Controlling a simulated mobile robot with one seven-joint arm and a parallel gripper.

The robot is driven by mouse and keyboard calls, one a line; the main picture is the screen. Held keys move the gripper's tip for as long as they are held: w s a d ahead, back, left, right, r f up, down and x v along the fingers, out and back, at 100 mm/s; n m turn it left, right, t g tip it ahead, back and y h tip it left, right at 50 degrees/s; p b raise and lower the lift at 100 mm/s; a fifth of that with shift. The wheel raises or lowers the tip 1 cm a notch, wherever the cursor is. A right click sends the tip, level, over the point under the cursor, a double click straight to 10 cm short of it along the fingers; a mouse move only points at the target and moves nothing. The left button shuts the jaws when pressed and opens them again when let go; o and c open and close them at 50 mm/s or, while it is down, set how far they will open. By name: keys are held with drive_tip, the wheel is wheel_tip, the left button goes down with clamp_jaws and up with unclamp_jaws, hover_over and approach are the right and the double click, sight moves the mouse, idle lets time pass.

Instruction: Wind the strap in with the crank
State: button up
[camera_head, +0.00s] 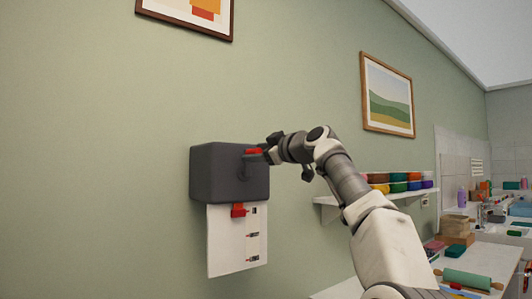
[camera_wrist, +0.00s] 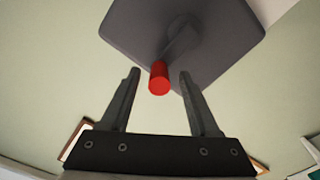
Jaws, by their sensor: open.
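A dark grey box (camera_head: 222,172) is fixed to the green wall. It also shows in the wrist view (camera_wrist: 225,45). A grey crank arm (camera_wrist: 183,40) on its face ends in a red cylindrical knob (camera_wrist: 159,78), which shows in the head view (camera_head: 253,151) near the box's upper right. My gripper (camera_wrist: 158,74) is open, with the knob between its fingertips and a visible gap on each side. In the head view my gripper (camera_head: 267,150) is right at the box's face. A red piece (camera_head: 238,210) sits below the box; I cannot clearly make out a strap.
A white panel (camera_head: 225,245) with small dark marks hangs below the box. A wall shelf (camera_head: 328,203) with stacked coloured bowls and a cluttered counter (camera_head: 505,258) are to the right. Framed pictures (camera_head: 388,97) hang on the wall. The wall left of the box is clear.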

drive_tip(key=b+v, duration=0.8)
drive_tip(key=v, duration=0.9)
drive_tip(key=shift+s+d, duration=0.1)
